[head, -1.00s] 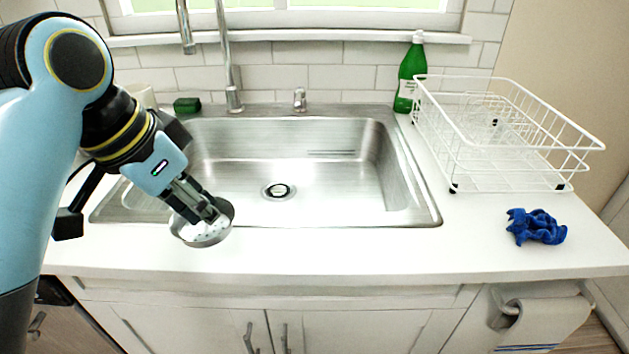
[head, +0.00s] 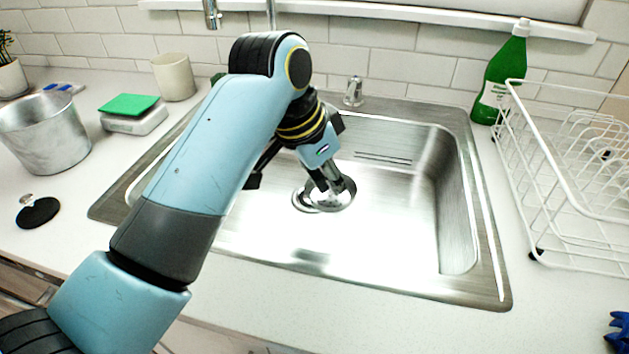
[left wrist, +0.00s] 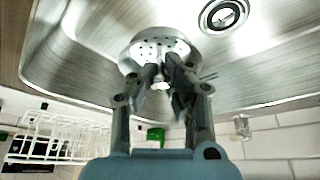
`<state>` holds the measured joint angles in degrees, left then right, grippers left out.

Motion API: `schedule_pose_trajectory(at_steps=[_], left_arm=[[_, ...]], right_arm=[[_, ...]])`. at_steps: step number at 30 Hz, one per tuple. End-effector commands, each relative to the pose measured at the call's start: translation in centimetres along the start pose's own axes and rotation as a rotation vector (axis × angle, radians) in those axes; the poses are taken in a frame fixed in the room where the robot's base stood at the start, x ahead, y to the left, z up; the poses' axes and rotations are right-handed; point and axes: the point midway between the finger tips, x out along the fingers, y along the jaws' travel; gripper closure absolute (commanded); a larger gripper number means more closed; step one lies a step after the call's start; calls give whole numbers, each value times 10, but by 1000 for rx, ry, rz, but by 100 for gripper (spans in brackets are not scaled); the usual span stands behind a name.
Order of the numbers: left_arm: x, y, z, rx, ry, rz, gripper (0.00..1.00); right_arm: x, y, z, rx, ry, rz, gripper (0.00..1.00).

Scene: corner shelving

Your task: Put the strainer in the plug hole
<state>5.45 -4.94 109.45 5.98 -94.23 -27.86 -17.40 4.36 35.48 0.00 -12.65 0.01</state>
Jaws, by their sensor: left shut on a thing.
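My left gripper (head: 337,187) is shut on the strainer (head: 334,205), a shallow round metal bowl with small holes. It holds the strainer inside the sink basin (head: 400,235), overlapping the plug hole (head: 302,201) in the head view. In the left wrist view the strainer (left wrist: 160,46) hangs at the fingertips (left wrist: 162,75), and the plug hole (left wrist: 223,16) lies apart from it, to the upper right. The strainer looks raised above the basin floor; its exact height is unclear. My right gripper is out of view.
A green bottle (head: 502,78) and white dish rack (head: 530,165) stand right of the sink. A soap pump (head: 353,92) is behind it.

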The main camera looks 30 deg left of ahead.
Motion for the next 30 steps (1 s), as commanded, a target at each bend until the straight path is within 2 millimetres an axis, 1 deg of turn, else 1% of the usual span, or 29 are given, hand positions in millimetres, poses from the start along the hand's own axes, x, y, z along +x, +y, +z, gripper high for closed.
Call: schedule_pose_trajectory(at_steps=[1,3,5,8,12,15,18,21,24,30], left_arm=[[2,1,-7,4,-1,-1,100],[12,0,-10,11,-1,-4,100],[19,-6,-10,16,-3,-7,100],[32,-26,-7,16,-4,-13,100],[55,-61,-4,15,-4,-11,100],[69,-84,-2,14,-3,-10,100],[80,-100,-1,13,-2,-8,100],[86,-110,0,13,-1,-8,100],[91,-113,2,13,-1,-6,100],[119,-112,14,12,-2,-6,100]], right_arm=[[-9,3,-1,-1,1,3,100],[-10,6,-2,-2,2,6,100],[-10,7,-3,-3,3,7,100],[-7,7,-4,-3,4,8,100],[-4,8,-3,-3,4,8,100],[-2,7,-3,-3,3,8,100],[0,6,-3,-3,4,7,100],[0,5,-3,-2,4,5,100],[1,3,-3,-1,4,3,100],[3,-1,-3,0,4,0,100]])
